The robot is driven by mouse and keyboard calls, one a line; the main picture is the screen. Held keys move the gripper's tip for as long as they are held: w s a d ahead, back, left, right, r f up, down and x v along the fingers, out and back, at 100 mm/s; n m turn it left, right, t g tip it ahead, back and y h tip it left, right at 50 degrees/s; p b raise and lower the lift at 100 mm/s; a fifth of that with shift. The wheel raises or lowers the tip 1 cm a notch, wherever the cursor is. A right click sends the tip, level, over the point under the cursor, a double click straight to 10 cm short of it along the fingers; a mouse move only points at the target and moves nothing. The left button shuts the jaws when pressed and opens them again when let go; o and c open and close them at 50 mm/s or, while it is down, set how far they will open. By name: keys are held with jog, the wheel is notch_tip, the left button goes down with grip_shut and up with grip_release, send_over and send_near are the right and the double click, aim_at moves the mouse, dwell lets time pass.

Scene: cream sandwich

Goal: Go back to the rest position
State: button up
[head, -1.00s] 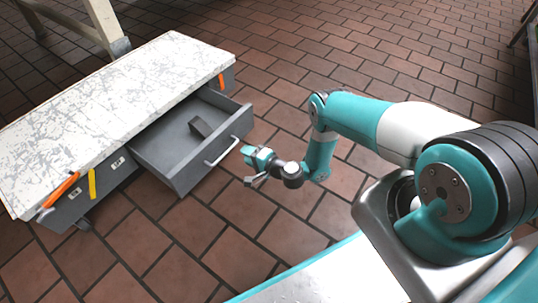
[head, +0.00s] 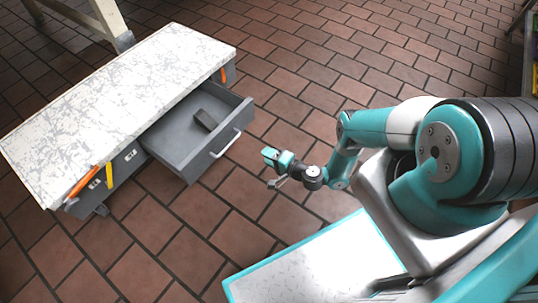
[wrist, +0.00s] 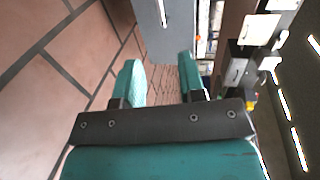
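My gripper (head: 274,170) hangs over the tiled floor, to the right of the open drawer and apart from its handle. In the wrist view its two teal fingers (wrist: 160,82) stand apart with nothing between them. A grey drawer (head: 184,158) is pulled out of the low cabinet with the worn white top (head: 110,105). A dark block (head: 205,120) lies inside the drawer. My arm is bent back toward my base.
The drawer's pale handle (head: 226,143) faces my gripper. An orange and a yellow handle (head: 109,175) stick out at the cabinet's near end. A table leg (head: 122,38) stands at the back left. The tiled floor (head: 330,75) behind my arm is clear.

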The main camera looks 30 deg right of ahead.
dwell(0.3)
jog(key=w+a+r+n+g+y, duration=0.15)
jog(key=w+r+n, duration=0.25)
jog(key=r, duration=0.4)
jog(key=w+a+r+n+g+y, duration=0.1)
jog(key=w+a+r+n+g, duration=0.2)
jog(key=w+r, duration=0.35)
jog(key=w+a+r+n+g+y, duration=0.2)
jog(key=w+a+r+n+g, duration=0.15)
jog(key=r, duration=0.55)
jog(key=s+a+r+n+g+h, duration=0.1)
jog(key=s+a+r+n+g, duration=0.15)
jog(key=r, duration=0.55)
jog(key=s+a+r+n+g+h, duration=0.1)
jog(key=s+a+r+n, duration=0.15)
jog(key=r, duration=0.55)
jog(key=s+r+n+g+h, duration=0.2)
jog(key=s+r, duration=0.8)
jog(key=s+d+r+n+h, duration=0.15)
jog(key=s+r, duration=0.25)
jog(key=s, duration=0.6)
jog(key=s+d+r+h, duration=0.2)
jog(key=s+d+r, duration=0.1)
jog(key=s, duration=0.7)
notch_tip(320, 180, up, 30)
jog(key=p, duration=2.9)
jog(key=shift+s+d+p, duration=0.2)
jog(key=shift+s+p, duration=0.15)
jog(key=shift+p, duration=0.05)
